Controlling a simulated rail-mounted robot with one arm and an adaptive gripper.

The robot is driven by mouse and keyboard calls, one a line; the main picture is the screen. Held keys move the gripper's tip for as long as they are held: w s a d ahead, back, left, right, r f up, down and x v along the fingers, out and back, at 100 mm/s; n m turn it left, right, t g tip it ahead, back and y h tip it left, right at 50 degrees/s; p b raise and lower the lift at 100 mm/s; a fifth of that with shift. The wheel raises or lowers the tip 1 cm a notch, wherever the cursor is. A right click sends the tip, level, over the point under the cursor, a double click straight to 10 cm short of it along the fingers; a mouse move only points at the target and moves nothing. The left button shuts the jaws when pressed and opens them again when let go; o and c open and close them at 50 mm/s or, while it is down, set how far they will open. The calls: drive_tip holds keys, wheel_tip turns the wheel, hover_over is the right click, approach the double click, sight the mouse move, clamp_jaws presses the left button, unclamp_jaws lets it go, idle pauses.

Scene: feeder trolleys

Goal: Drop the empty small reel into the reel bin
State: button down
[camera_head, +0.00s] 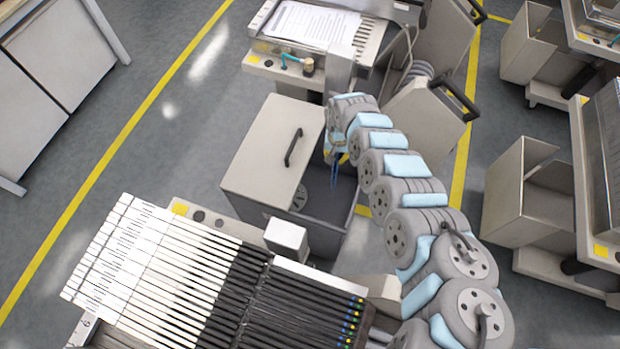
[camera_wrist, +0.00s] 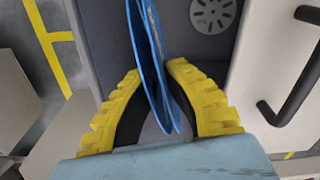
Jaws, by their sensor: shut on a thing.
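My gripper (camera_wrist: 160,105), with yellow and black fingers, is shut on a thin blue reel (camera_wrist: 150,60), seen edge-on in the wrist view. In the head view the gripper (camera_head: 335,156) hangs over the open part of the grey reel bin (camera_head: 330,228), and the blue reel (camera_head: 334,176) shows as a narrow strip below it. The bin's dark inner wall (camera_wrist: 100,30) lies behind the reel in the wrist view. A grey disc with holes (camera_wrist: 214,12) shows inside the bin; it also shows in the head view (camera_head: 300,197). The bin floor is partly hidden.
A pale lid with a black handle (camera_head: 293,147) covers the bin's left part, close to the gripper. A feeder trolley (camera_head: 190,270) stands in front and another (camera_head: 310,25) behind. Grey bins (camera_head: 525,195) stand at right. Open floor (camera_head: 180,130) lies at left.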

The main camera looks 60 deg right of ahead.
drive_tip(key=c, duration=1.2)
unclamp_jaws()
drive_tip(key=shift+o, duration=0.2)
drive_tip(key=shift+r, duration=6)
drive_tip(key=shift+w, duration=0.1)
